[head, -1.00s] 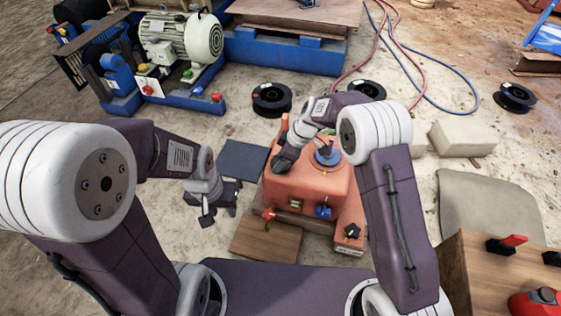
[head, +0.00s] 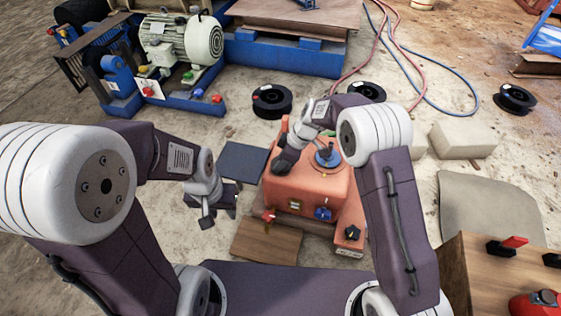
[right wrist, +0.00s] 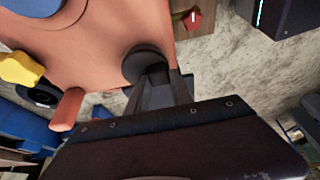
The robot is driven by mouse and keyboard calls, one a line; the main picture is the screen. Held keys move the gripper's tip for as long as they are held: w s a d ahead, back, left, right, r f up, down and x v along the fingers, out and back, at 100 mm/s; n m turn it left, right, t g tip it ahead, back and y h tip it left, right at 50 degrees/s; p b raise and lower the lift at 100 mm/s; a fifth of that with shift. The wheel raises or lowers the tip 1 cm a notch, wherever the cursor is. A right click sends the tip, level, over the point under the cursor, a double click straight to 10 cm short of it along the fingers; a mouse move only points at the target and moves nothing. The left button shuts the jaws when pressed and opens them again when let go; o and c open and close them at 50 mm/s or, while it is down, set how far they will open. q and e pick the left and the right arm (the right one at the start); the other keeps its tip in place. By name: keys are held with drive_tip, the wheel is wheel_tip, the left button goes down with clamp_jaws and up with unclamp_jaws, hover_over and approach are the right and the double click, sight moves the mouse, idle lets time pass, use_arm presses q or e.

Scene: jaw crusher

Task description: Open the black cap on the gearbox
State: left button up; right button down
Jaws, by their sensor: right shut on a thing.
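The orange gearbox (head: 318,192) stands on the ground in front of me, with a blue round plate (head: 328,156) on top. My right gripper (head: 284,162) is over its top left part. In the right wrist view the fingers (right wrist: 162,84) are shut on the round black cap (right wrist: 145,64), which sits on the orange surface (right wrist: 95,35). In the head view the cap is hidden by the gripper. My left gripper (head: 212,205) hangs left of the gearbox, apart from it; I cannot tell its jaws' opening.
A wooden board (head: 266,242) lies in front. A motor (head: 182,38) stands at the back left. A wooden box (head: 490,270) is at the right.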

idle(0.7)
drive_tip(key=w+r+g+p, duration=0.1)
drive_tip(key=p, duration=0.4)
drive_tip(key=shift+d+r+g, duration=0.1)
drive_tip(key=shift+r+g, duration=0.25)
drive_tip(key=shift+g, duration=0.05)
drive_tip(key=shift+w+m+g+p, duration=0.15)
drive_tip(key=shift+m+g+p, duration=0.15)
drive_tip(key=shift+p, duration=0.3)
drive_tip(key=shift+w+f+g+y, duration=0.1)
drive_tip(key=shift+w+g+y, duration=0.2)
drive_tip(key=shift+g, duration=0.1)
drive_tip(key=shift+d+r+g, duration=0.1)
drive_tip(key=shift+r+g, duration=0.1)
drive_tip(key=shift+g, duration=0.1)
